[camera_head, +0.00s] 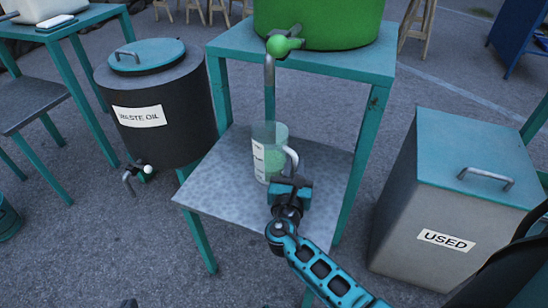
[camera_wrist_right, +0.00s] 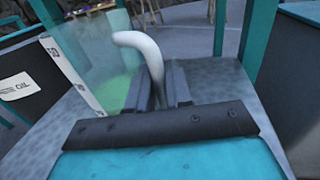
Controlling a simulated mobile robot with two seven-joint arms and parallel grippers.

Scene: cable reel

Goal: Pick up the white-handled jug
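The clear jug (camera_head: 270,152) with a white handle (camera_head: 292,157) stands upright on the metal shelf (camera_head: 225,190), below the spout of the green tank. It holds some green liquid and has a white scale strip. My right gripper (camera_head: 288,185) is at the handle side. In the right wrist view the white handle (camera_wrist_right: 150,58) runs down between the two dark fingers (camera_wrist_right: 160,88), which look closed on it with almost no gap. The jug's base is partly hidden by the gripper. Only a small dark tip, probably of my left gripper (camera_head: 128,303), shows at the bottom edge.
The green tank (camera_head: 320,22) with its tap (camera_head: 284,44) and downward pipe (camera_head: 269,88) is close above the jug. Teal stand legs (camera_head: 362,150) flank the shelf. A waste oil drum (camera_head: 165,90) stands left, a "USED" bin (camera_head: 440,210) right.

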